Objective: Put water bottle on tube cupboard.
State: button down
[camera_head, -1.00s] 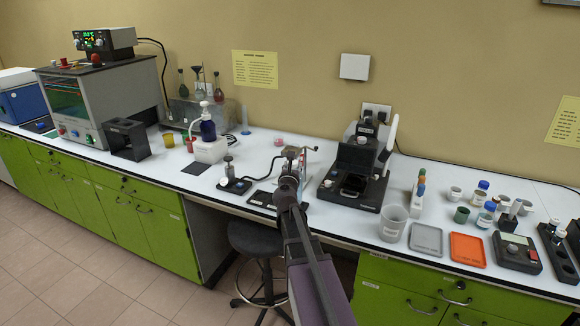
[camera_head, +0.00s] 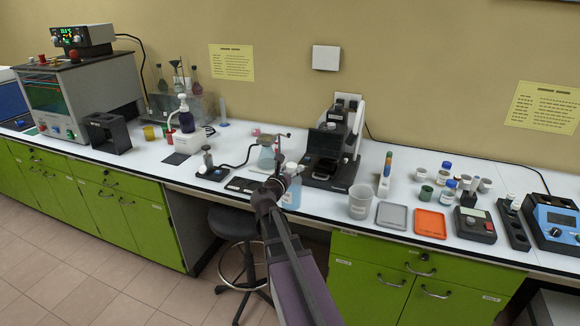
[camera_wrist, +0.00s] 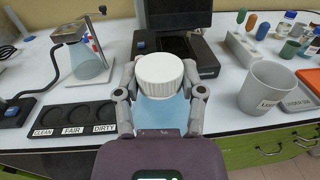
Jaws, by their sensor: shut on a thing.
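The water bottle (camera_wrist: 160,70) has a white ribbed cap and a pale blue body in the wrist view. My gripper (camera_wrist: 161,98) is shut on it, with one finger on each side. In the head view the bottle (camera_head: 292,192) shows just beyond the end of my arm, partly hidden by my gripper (camera_head: 283,180). It looks upright, in front of the worktop's black instrument. Green cupboards with small labels stand under the worktop, one at the right (camera_head: 400,275). The labels are too small to read, so I cannot tell which is the tube cupboard.
A black instrument (camera_head: 328,150) stands behind the bottle. A conical flask (camera_wrist: 87,62) on a stand and a sorting tray (camera_wrist: 75,117) are left of it. A stool (camera_head: 232,222) is below.

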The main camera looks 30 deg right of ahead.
jog(key=s+f+m+g+h+b, duration=0.3)
jog(key=s+f+m+g+b, duration=0.4)
jog(key=s, duration=0.5)
notch_tip(320, 180, down, 31)
jog(key=s+g+b, duration=0.1)
jog(key=g+b, duration=0.1)
jog(key=b, duration=2.9)
jog(key=shift+a+g, duration=0.3)
jog(key=shift+a, duration=0.1)
jog(key=shift+s, duration=0.1)
